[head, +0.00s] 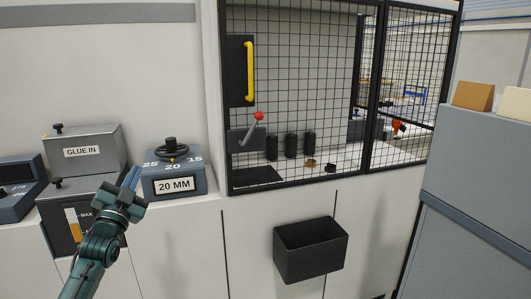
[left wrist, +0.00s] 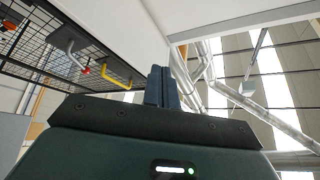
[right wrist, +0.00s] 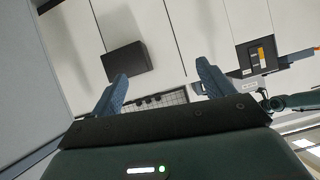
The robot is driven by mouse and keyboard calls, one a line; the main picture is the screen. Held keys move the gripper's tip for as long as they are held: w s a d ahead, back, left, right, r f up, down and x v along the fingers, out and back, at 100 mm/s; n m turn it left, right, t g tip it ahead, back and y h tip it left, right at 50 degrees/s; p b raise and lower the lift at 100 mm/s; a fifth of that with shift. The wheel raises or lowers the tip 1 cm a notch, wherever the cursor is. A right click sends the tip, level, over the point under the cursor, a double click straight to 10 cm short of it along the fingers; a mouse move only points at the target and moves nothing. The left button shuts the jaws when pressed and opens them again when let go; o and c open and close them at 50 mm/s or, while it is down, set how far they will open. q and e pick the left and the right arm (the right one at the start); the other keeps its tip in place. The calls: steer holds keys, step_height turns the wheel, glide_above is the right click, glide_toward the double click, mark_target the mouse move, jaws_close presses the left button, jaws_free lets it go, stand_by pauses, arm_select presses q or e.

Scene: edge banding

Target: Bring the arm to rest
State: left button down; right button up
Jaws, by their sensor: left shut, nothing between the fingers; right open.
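My left arm comes in from the lower left of the head view. Its gripper (head: 132,176) is raised in front of the machine, between the GLUE IN box (head: 84,150) and the 20 MM dial box (head: 176,185). In the left wrist view the left fingers (left wrist: 162,86) are together with nothing between them, pointing up toward the ceiling. My right gripper (right wrist: 162,80) shows only in the right wrist view. Its fingers are wide apart and empty, with the machine front beyond them.
A black bin (head: 311,251) is fixed to the machine front and also shows in the right wrist view (right wrist: 124,62). A mesh guard (head: 300,90) with a yellow handle (head: 249,72) and a red-knobbed lever (head: 252,129) stands above. A grey cabinet (head: 475,190) is at the right.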

arm_select(q)
steer(key=w+a+f+n+g+y, duration=0.2)
steer(key=a+f+n+g+y, duration=0.15)
steer(key=f+n+g, duration=0.5)
steer(key=s+d+f+m+h, duration=0.1)
steer(key=s+d+f, duration=0.35)
steer(key=f, duration=0.35)
steer(key=s+d+f+m+h, duration=0.2)
steer(key=s+d+f, duration=0.1)
steer(key=s+f, duration=0.3)
steer(key=s+d+f+g+h, duration=0.1)
steer(key=s+d+f, duration=0.3)
steer(key=s, duration=0.5)
steer(key=s+d+f+g, duration=0.1)
steer(key=s+d+f, duration=0.4)
steer(key=s, duration=0.5)
steer(key=s+d+f+g+h, duration=0.1)
steer(key=s+d+f, duration=0.4)
steer(key=s, duration=0.5)
steer(key=shift+s+n+g+h, duration=0.25)
steer(key=shift+n+g+h, duration=0.1)
steer(key=shift+g, duration=0.2)
arm_select(e)
steer(key=shift+g+h, duration=0.4)
steer(key=shift+h, duration=0.1)
steer(key=f, duration=0.1)
steer(key=d+f, duration=0.1)
steer(key=f, duration=0.2)
steer(key=shift+s+d+f, duration=0.25)
steer(key=shift+s, duration=0.1)
